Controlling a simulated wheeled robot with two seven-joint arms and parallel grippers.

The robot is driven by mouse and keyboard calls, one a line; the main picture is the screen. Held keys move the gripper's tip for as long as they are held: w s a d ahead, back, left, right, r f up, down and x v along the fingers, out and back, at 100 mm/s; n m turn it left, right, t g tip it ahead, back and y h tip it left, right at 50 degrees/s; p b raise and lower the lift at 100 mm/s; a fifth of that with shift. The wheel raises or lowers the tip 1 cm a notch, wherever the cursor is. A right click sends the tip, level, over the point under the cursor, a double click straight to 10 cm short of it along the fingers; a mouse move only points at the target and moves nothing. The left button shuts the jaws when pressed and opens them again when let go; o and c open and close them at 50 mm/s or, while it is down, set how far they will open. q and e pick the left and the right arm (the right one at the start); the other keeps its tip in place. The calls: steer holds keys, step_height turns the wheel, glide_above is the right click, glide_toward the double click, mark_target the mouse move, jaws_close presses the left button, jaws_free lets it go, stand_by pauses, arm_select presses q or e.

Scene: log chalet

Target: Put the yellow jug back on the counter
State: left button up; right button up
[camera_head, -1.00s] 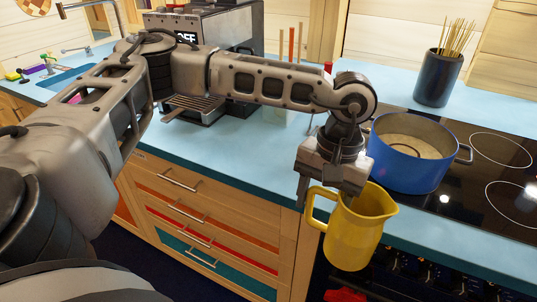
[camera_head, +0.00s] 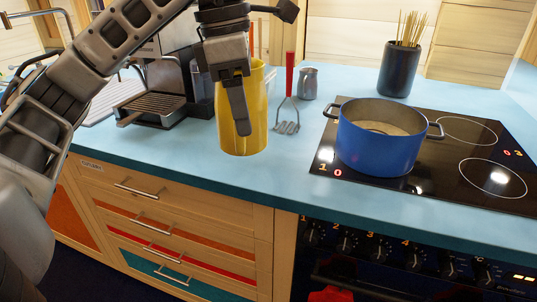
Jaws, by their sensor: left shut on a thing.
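The yellow jug (camera_head: 257,125) is upright at the blue counter (camera_head: 192,152), between the coffee machine and the stove. Its base appears to be on or just above the counter top; I cannot tell which. My left gripper (camera_head: 238,105) comes down from above in front of the jug and is shut on it. The jug's handle is hidden behind the gripper. My right gripper is not in view.
A blue pot (camera_head: 378,148) stands on the black stove (camera_head: 470,190) to the right. The coffee machine (camera_head: 160,95) is close on the left. The counter's front strip is clear.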

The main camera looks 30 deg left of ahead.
mark_target(262, 105)
arm_select(q)
steer(key=w+f, duration=0.1)
steer(key=w, duration=0.1)
steer(key=w+a+f+p, duration=0.1)
steer(key=w, duration=0.2)
steer(key=w+a+f, duration=0.1)
steer(key=w, duration=0.2)
steer(key=shift+f, duration=0.15)
steer(key=w+a+f+p, duration=0.1)
steer(key=w+f, duration=0.3)
steer(key=f, duration=0.5)
steer(key=shift+w, duration=0.2)
steer(key=shift+f, duration=0.1)
steer(key=shift+f, duration=0.15)
steer(key=o, duration=1.6)
